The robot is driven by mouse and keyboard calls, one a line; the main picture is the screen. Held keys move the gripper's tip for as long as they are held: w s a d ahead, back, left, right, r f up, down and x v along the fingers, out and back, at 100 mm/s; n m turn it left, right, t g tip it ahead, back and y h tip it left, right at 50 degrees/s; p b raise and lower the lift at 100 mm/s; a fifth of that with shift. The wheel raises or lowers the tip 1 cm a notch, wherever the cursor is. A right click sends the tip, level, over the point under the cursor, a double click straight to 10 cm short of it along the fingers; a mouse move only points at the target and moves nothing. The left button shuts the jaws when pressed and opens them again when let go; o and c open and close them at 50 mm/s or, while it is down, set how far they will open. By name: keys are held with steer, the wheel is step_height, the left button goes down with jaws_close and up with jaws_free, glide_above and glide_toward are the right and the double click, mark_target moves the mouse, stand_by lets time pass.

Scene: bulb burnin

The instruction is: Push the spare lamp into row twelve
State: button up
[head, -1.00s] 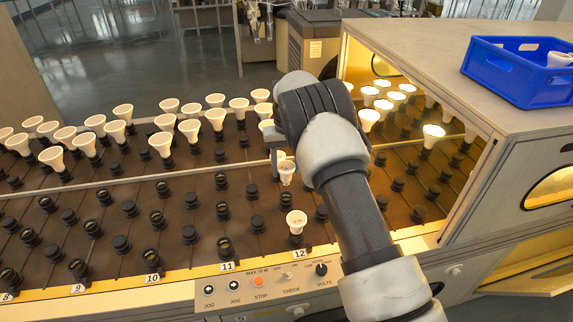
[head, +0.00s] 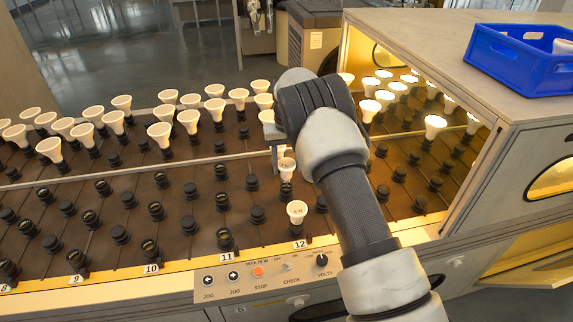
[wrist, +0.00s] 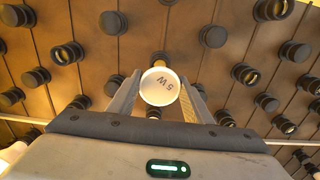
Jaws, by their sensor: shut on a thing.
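The spare lamp (head: 287,166) is a small white reflector bulb. My gripper (head: 279,160) is shut on it and holds it upright in row twelve, behind the lamp standing at that row's front. In the wrist view the lamp's face (wrist: 160,87) reads "5W" and sits between my two fingers (wrist: 159,98). A dark socket (head: 287,189) shows directly under the lamp in the head view. I cannot tell whether the lamp's base is in it or just above. The row twelve label (head: 300,245) is on the front edge.
A white lamp (head: 297,210) stands at the front of row twelve. Many empty dark sockets lie around, with unlit lamps (head: 188,120) behind to the left. Lit lamps (head: 435,125) stand inside the wooden cabinet at right. A blue crate (head: 515,65) sits on the cabinet. A control panel (head: 262,275) is in front.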

mark_target(287, 174)
steer(key=shift+f, duration=0.15)
steer(key=shift+f+b, duration=1.15)
steer(key=shift+f, duration=0.75)
steer(key=o, duration=1.1)
steer(key=shift+o, duration=0.2)
steer(key=shift+r, duration=0.1)
step_height(287, 174, up, 17)
steer(key=p, duration=0.1)
steer(key=shift+r+p, duration=0.15)
steer(key=shift+p, duration=0.25)
